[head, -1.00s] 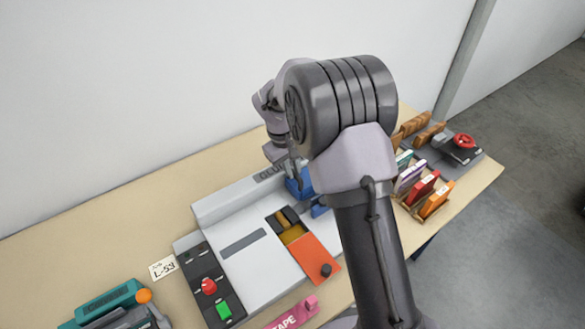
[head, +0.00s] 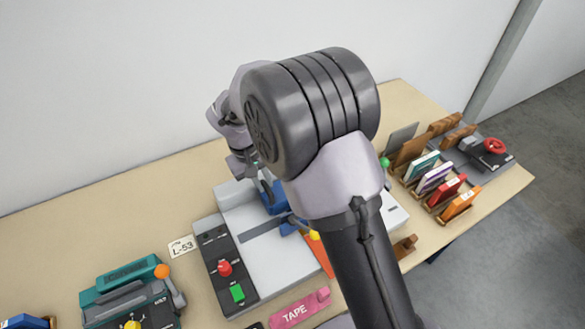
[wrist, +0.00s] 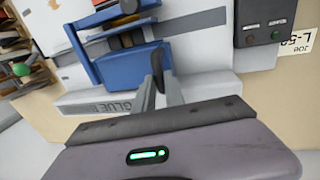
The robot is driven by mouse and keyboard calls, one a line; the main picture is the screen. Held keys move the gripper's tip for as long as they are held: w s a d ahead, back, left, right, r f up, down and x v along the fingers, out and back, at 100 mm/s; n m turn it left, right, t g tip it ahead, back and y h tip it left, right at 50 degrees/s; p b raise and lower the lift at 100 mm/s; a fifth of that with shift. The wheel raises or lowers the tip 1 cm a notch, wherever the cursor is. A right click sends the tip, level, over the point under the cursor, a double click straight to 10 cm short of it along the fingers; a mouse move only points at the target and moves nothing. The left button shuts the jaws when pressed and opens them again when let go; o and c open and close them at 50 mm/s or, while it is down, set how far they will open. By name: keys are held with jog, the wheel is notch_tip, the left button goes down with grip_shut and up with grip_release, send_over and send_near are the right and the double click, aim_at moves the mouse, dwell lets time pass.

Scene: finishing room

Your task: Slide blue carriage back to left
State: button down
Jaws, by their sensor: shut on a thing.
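The blue carriage (head: 273,197) sits on the light grey glue machine (head: 232,196), close above the dark slot (head: 262,227) in its top. In the wrist view the blue carriage (wrist: 130,68) fills the upper middle, with the machine's GLUE lettering below it. My gripper (head: 268,186) is at the carriage's back side, shut on part of it. In the wrist view my gripper's fingers (wrist: 158,75) reach the carriage's right edge; the exact grip is partly hidden. My arm covers the right part of the machine in the head view.
Left of the slot is a dark control panel (head: 226,266) with a red knob and green button. A teal device (head: 128,290) stands at left, a pink TAPE piece (head: 300,308) in front. Several coloured upright pieces stand in a rack at right. The back left table is clear.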

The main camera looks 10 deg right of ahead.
jog(key=s+a, duration=0.4)
jog(key=a, duration=0.6)
jog(key=shift+s+a+p, duration=0.25)
jog(key=shift+a+p, duration=0.1)
jog(key=shift+p, duration=0.1)
jog(key=c, duration=1.8)
grip_release()
jog(key=o, duration=0.4)
jog(key=shift+s+a, duration=0.1)
jog(key=shift+a, duration=0.15)
jog(key=shift+d, duration=0.15)
jog(key=a+r+p, duration=0.1)
jog(key=r+p, duration=0.1)
jog(key=r, duration=0.6)
jog(key=s+a+r+p, duration=0.1)
jog(key=a+r+p, duration=0.1)
jog(key=r, duration=0.7)
jog(key=shift+p, duration=0.6)
